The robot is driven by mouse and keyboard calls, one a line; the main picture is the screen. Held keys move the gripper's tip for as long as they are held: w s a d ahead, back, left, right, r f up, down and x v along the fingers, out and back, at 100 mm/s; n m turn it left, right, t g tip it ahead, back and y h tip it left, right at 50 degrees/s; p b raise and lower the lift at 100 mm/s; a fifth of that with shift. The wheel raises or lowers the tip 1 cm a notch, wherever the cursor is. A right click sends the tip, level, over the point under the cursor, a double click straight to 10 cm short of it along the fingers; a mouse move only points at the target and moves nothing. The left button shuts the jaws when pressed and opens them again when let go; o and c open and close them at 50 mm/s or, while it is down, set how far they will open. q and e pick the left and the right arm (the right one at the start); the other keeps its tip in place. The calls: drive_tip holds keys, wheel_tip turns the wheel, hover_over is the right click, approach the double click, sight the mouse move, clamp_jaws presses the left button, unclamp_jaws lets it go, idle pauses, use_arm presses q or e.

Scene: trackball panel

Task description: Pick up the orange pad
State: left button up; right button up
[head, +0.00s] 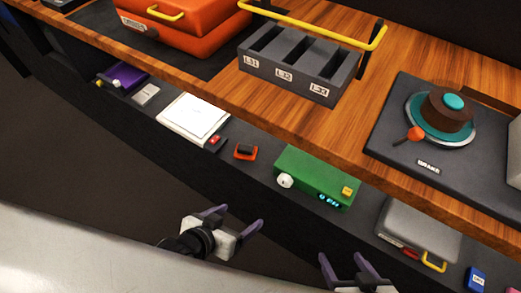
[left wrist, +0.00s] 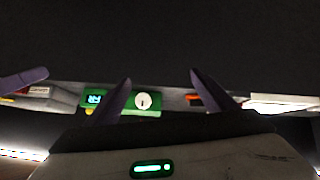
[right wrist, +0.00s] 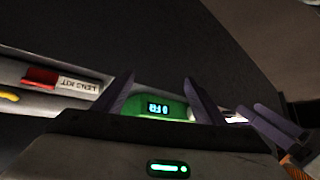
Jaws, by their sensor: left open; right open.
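The orange pad (head: 246,157) is a small flat piece with a dark block on top. It lies on the lower shelf in the head view, between the white box and the green device. In the left wrist view a small orange patch (left wrist: 194,98) shows between the fingers, partly hidden by the right finger. My left gripper (head: 237,217) is open and empty, in front of the shelf and below the pad in the picture, apart from it. My right gripper (head: 342,258) is open and empty, further right, in front of the shelf below the green device.
The lower shelf also holds a white box (head: 194,117), a green device (head: 312,175) with a white knob and a grey case (head: 418,228) with a yellow handle. The wooden upper shelf (head: 200,88) overhangs behind. Free air lies between my grippers and the shelf.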

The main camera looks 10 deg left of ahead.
use_arm(q)
drive_tip(key=w+d+r, duration=0.1)
drive_tip(key=w+d, duration=0.1)
drive_tip(key=w, duration=0.2)
drive_tip(key=n+g+y, duration=0.2)
drive_tip(key=y, duration=0.2)
approach(245, 149)
drive_tip(key=shift+n, duration=0.3)
drive_tip(key=x, duration=0.1)
drive_tip(key=b+x, duration=0.1)
drive_tip(key=x, duration=0.2)
drive_tip(key=shift+s+a+f+b, duration=0.15)
drive_tip(key=shift+s+a+b, duration=0.15)
drive_tip(key=shift+a, duration=0.05)
drive_tip(key=x, duration=0.2)
drive_tip(key=b+x, duration=0.1)
drive_tip(key=x, duration=0.2)
drive_tip(key=shift+w+d+f, duration=0.2)
drive_tip(key=shift+w+d, duration=0.1)
drive_tip(key=shift+d, duration=0.05)
use_arm(e)
drive_tip(key=shift+w+a+f, duration=0.25)
drive_tip(key=shift+w, duration=0.2)
drive_tip(key=shift+w+a+f, duration=0.25)
drive_tip(key=shift+w, duration=0.15)
use_arm(q)
drive_tip(key=c, duration=1.2)
drive_tip(key=shift+r, duration=0.15)
drive_tip(key=shift+c, duration=0.2)
